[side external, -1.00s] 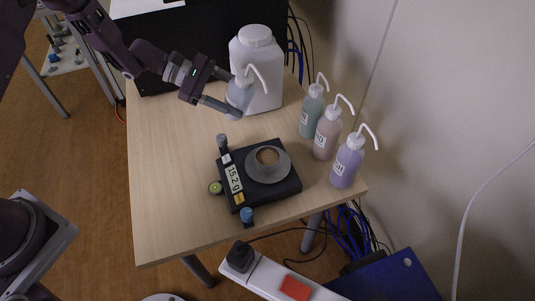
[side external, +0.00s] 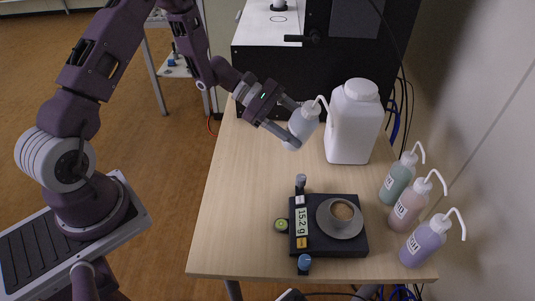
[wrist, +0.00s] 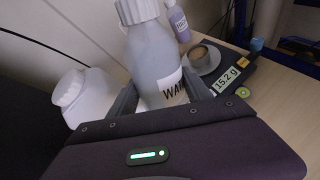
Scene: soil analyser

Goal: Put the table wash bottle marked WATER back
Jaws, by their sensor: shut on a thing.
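The wash bottle (side external: 304,124) is pale, with a white cap and a bent white spout. It also shows in the wrist view (wrist: 153,62), where its partly hidden label reads "WA". My gripper (side external: 292,124) is shut around the bottle's body, with one finger on each side in the wrist view (wrist: 160,101). The bottle leans in the side view, left of the big white jug. It looks held above the table, but its exact height is hard to tell. Green (side external: 397,182), pink (side external: 409,208) and purple (side external: 424,243) wash bottles stand in a row at the table's right edge.
The white jug (side external: 352,130) stands close right of the held bottle. A black scale (side external: 350,247) reading 15.2 g carries a dish of brown soil (side external: 342,211). A black machine (side external: 340,70) stands behind. The table's left part (side external: 245,190) is clear.

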